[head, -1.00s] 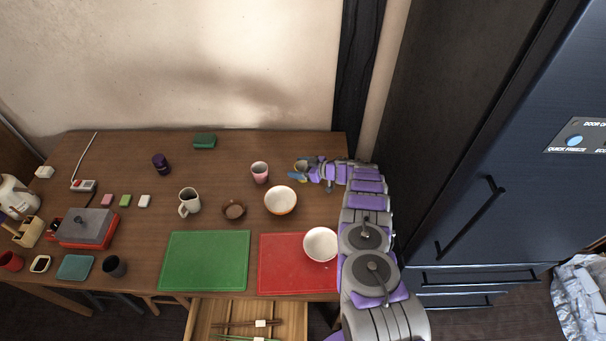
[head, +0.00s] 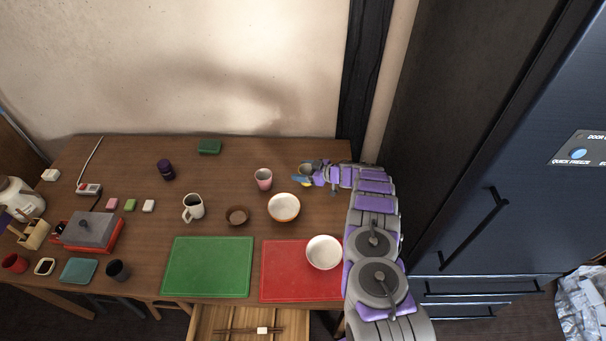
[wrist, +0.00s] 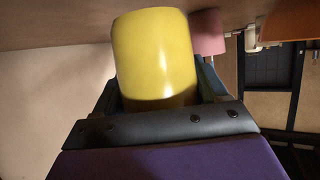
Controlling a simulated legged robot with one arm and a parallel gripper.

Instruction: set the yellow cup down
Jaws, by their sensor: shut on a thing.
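The yellow cup (wrist: 155,55) fills the upper middle of the wrist view, between the fingers of my gripper (wrist: 160,95). My gripper is shut on it. In the head view my gripper (head: 306,175) is over the back right part of the wooden table (head: 130,215). Only a small part of the cup shows there, mostly hidden by the gripper. I cannot tell whether the cup's base touches the table.
A pink cup (head: 264,179) stands just left of my gripper. An orange-rimmed bowl (head: 284,207), a brown bowl (head: 237,215) and a white mug (head: 193,207) are nearby. A white bowl (head: 323,252) sits on the red board (head: 285,275). A dark fridge (head: 500,150) stands at right.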

